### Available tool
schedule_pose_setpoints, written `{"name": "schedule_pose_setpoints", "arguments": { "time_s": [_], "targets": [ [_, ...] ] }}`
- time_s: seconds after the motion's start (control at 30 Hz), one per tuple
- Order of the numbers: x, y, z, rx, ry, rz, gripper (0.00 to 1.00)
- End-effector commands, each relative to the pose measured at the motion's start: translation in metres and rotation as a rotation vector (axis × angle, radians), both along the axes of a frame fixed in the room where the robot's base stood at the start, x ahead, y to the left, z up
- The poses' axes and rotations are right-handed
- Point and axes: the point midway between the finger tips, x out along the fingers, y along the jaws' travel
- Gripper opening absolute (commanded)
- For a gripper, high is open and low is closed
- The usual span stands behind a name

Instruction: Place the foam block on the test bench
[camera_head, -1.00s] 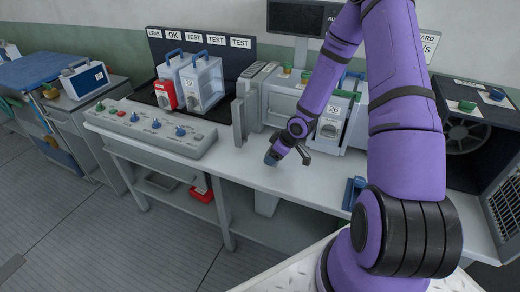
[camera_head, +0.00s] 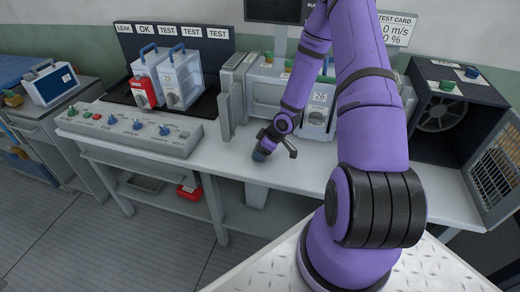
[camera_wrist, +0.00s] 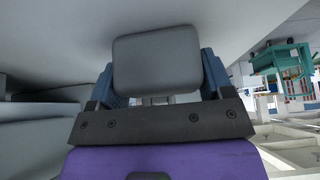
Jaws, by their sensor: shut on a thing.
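The foam block (camera_wrist: 157,62) is a grey, rounded block in the wrist view. It sits between the two blue fingers of my gripper (camera_wrist: 158,80), which is shut on it. In the head view my gripper (camera_head: 270,148) hangs low over the front part of the white test bench (camera_head: 312,176), in front of the grey machines. The block is not clearly visible there, and I cannot tell whether it touches the bench top.
A control panel (camera_head: 130,128) with knobs lies to the left on the bench. Cased units (camera_head: 180,82) stand behind it. A dark fan box (camera_head: 445,110) is at the right. Red bins (camera_head: 189,192) sit on the lower shelf. The bench top around my gripper looks clear.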

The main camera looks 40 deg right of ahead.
Motion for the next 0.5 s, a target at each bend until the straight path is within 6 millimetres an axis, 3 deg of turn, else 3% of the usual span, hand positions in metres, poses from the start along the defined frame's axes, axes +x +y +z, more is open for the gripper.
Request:
{"name": "schedule_pose_setpoints", "arguments": {
  "time_s": [0.03, 0.1, 0.13, 0.5],
  "targets": [
    [0.0, 0.0001, -0.0004, 0.0, 0.0, 0.0, 0.81],
    [0.0, 0.0001, -0.0003, 0.0, 0.0, 0.0, 0.97],
    [-0.0001, 0.0001, -0.0002, 0.0, 0.0, 0.0, 0.99],
    [-0.0008, -0.0016, 0.0053, -0.001, -0.002, -0.001, 0.99]
  ]
}}
